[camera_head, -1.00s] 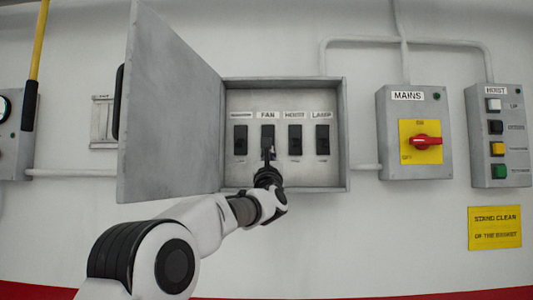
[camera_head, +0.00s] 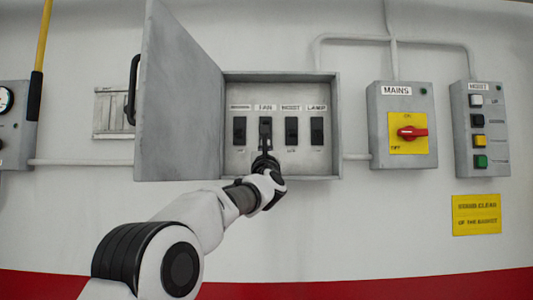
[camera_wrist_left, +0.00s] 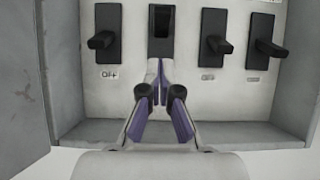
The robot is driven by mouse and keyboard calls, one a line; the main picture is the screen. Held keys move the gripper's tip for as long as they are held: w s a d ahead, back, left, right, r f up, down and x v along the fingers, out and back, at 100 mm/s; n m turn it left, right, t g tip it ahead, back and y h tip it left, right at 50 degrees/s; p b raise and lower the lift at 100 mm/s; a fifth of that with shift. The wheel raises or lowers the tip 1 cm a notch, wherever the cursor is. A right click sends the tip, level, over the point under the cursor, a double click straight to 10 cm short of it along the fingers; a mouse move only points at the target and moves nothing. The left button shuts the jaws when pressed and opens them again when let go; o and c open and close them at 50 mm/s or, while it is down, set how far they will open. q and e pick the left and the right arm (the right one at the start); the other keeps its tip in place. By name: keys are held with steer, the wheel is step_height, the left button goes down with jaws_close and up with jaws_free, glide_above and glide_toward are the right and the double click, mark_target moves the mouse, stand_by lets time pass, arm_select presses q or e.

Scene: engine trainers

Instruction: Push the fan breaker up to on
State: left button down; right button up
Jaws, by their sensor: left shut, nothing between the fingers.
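The fan breaker (camera_head: 265,127) is a black switch under the FAN label, second from left in the open grey breaker box (camera_head: 344,130). In the left wrist view the fan breaker (camera_wrist_left: 161,36) shows a grey patch in its upper half. No lever sticks out low on it, unlike its neighbours; its exact lever position is hard to tell. My left gripper (camera_head: 265,150) is shut and empty. Its fingertips, seen in the left wrist view (camera_wrist_left: 160,66), are just below or at the fan breaker's lower end. Contact cannot be told. My right gripper is not in view.
The box's open door (camera_head: 180,105) stands out on the left. Neighbouring breakers flank the fan breaker closely, including the hoist breaker (camera_head: 291,131) and the lamp breaker (camera_head: 316,131). The mains box (camera_head: 428,150) and hoist button box (camera_head: 456,150) are farther right.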

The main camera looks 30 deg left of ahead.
arm_select(q)
steer(key=s+d+r+b, duration=0.2)
steer(key=s+d, duration=0.3)
steer(key=s, duration=0.3)
steer(key=shift+b, duration=0.9)
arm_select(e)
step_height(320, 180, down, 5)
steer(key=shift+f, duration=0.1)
arm_select(q)
steer(key=shift+d, duration=0.1)
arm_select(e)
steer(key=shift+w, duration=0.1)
